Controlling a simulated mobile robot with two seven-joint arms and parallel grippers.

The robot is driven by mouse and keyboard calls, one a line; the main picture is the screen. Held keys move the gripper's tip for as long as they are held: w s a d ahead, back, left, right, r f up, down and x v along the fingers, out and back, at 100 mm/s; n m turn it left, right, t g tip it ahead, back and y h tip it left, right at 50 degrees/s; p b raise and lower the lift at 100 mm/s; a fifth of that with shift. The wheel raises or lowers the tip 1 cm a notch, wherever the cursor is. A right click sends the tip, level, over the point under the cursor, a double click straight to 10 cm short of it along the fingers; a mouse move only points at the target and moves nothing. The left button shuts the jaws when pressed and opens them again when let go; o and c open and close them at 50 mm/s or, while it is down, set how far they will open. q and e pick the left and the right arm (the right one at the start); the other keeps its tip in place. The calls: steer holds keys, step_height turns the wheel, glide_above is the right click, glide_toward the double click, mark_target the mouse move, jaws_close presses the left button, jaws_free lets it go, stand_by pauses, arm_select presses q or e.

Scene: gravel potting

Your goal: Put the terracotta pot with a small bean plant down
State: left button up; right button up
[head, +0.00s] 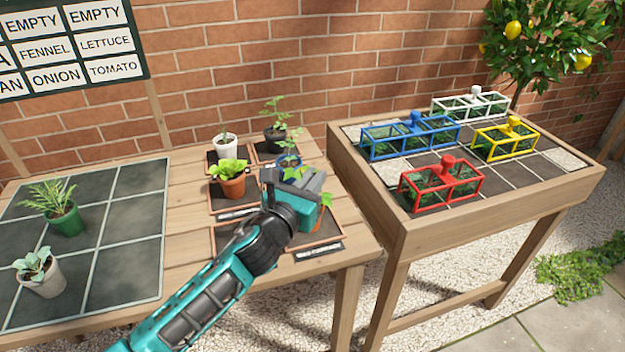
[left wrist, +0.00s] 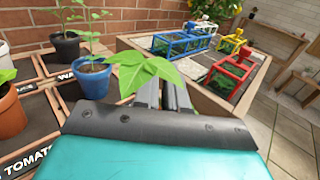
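The bean plant (head: 326,201) shows as a few green leaves just right of my left gripper (head: 296,182). Its terracotta pot (head: 319,232) shows only as a sliver of orange below the gripper; the rest is hidden. In the left wrist view the plant's broad leaves (left wrist: 145,70) rise at the fingers (left wrist: 165,94), which stand close together with a narrow gap. The gripper appears shut on the pot, though the contact is hidden. The pot is over the front right dark mat (head: 322,218) near the table's edge; I cannot tell whether it touches. My right gripper is not in view.
A terracotta pot with a leafy plant (head: 231,184), a white pot (head: 226,150), a black pot (head: 275,139) and a blue pot (head: 289,166) stand close by on the table. A raised bed (head: 408,235) with coloured frames is at right. The front left mat (head: 234,236) looks clear.

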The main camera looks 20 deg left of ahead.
arm_select(q)
steer(key=o, duration=0.4)
steer(key=shift+o, duration=0.2)
steer(key=shift+r, duration=0.1)
steer(key=shift+r, duration=0.1)
steer(key=s+a, duration=0.2)
steer(key=s, duration=0.9)
steer(key=shift+s+a, duration=0.25)
steer(key=shift+s, duration=0.15)
